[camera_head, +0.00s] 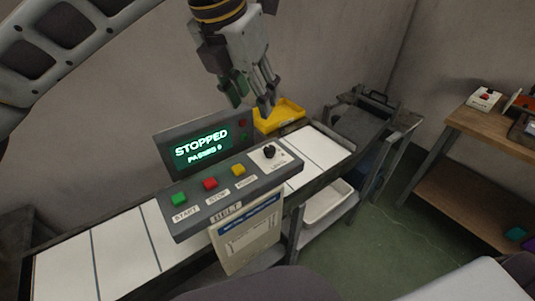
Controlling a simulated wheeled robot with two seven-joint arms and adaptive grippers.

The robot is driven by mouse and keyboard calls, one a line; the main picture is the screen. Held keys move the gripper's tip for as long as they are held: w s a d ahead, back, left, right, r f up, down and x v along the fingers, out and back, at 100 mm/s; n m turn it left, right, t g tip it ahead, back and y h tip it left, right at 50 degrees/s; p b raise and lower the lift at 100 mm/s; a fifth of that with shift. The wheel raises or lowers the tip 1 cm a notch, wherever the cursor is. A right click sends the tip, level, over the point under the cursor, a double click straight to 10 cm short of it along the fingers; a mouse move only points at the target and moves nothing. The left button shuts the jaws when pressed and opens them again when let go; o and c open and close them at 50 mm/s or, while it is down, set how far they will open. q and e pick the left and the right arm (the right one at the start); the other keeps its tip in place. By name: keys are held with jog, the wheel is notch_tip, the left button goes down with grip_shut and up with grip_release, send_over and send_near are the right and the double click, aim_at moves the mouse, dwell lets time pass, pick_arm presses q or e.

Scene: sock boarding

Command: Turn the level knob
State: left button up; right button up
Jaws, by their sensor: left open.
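The level knob (269,152) is a small black knob on a white plate at the right end of the grey control panel (222,203). Green (179,199), red (210,184) and yellow (238,170) buttons sit in a row to its left. A screen (202,147) behind the panel reads "STOPPED" and "PASSED 0". My left gripper (251,104) is open and empty, pointing down above and behind the knob, apart from it. My right gripper is not in view.
A conveyor belt (118,246) with white sections runs under the panel. A yellow tray (284,113) lies behind it. A clipboard (248,237) hangs at the panel's front. A wooden table (487,128) stands at the right. A white bin (327,203) sits below the belt.

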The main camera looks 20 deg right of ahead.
aim_at(269, 148)
pick_arm(q)
jog(key=shift+f+b, duration=1.05)
jog(key=shift+f, duration=0.35)
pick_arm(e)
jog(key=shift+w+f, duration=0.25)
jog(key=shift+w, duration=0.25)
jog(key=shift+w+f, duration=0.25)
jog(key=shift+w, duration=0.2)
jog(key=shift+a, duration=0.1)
pick_arm(q)
jog(key=x, duration=1.2)
jog(key=shift+w+d+f, duration=0.1)
jog(key=shift+d+f, duration=0.05)
jog(key=shift+f, duration=0.15)
jog(key=shift+w+d+f, duration=0.15)
jog(key=shift+f, duration=0.3)
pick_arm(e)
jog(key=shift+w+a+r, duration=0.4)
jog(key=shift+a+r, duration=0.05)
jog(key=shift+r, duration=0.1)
pick_arm(q)
jog(key=c, duration=0.9)
jog(key=shift+c, duration=0.7)
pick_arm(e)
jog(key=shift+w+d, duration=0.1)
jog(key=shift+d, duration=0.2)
